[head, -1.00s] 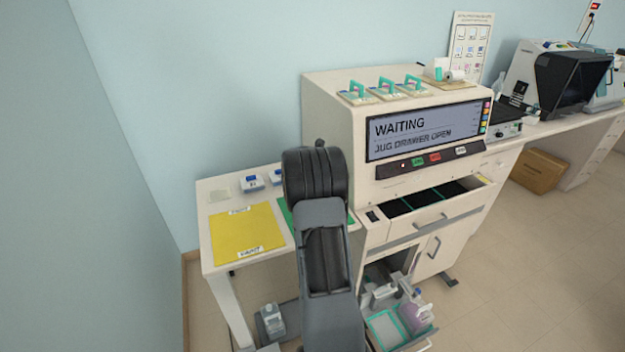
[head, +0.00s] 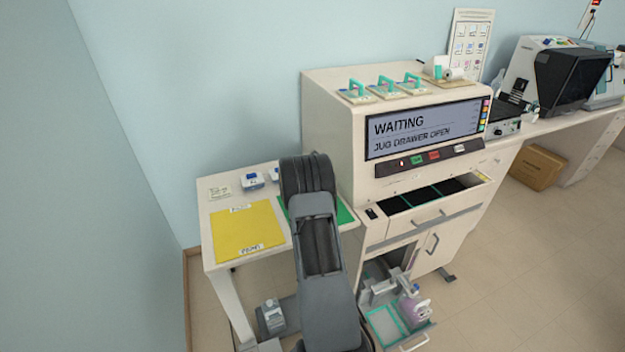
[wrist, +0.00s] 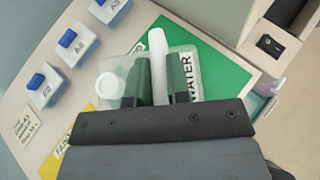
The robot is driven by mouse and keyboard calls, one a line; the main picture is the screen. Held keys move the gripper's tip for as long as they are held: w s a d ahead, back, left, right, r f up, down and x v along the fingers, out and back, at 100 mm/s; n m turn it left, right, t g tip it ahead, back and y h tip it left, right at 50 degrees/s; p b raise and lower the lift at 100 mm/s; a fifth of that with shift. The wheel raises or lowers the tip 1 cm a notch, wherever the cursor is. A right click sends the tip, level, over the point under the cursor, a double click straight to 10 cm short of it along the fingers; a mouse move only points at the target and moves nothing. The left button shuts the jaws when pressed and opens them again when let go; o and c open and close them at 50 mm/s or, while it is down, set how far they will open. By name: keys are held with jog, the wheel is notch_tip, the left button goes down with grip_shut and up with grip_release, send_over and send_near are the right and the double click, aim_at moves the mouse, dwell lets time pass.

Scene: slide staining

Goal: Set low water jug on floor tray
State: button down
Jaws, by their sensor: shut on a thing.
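In the wrist view my gripper (wrist: 162,80) is shut on the white handle (wrist: 157,45) of a translucent jug (wrist: 112,68) with a round white cap (wrist: 109,85). The jug is over the green mat (wrist: 215,62) on the side table; I cannot tell whether it touches the mat. A "WATER" label (wrist: 193,78) shows beside the fingers; I cannot tell if it is on the jug or the mat. In the head view my arm hides the gripper and held jug.
A yellow mat (head: 245,232) lies left of the green one, near small blue-lidded boxes (head: 252,181). A bottle (head: 272,316) stands low by the table. The open jug drawer (head: 384,325) holds a purple jug (head: 413,308). The stainer screen (head: 425,128) reads "WAITING, JUG DRAWER OPEN".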

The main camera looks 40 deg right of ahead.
jog(key=shift+f, duration=0.15)
jog(key=c, duration=1.1)
grip_release()
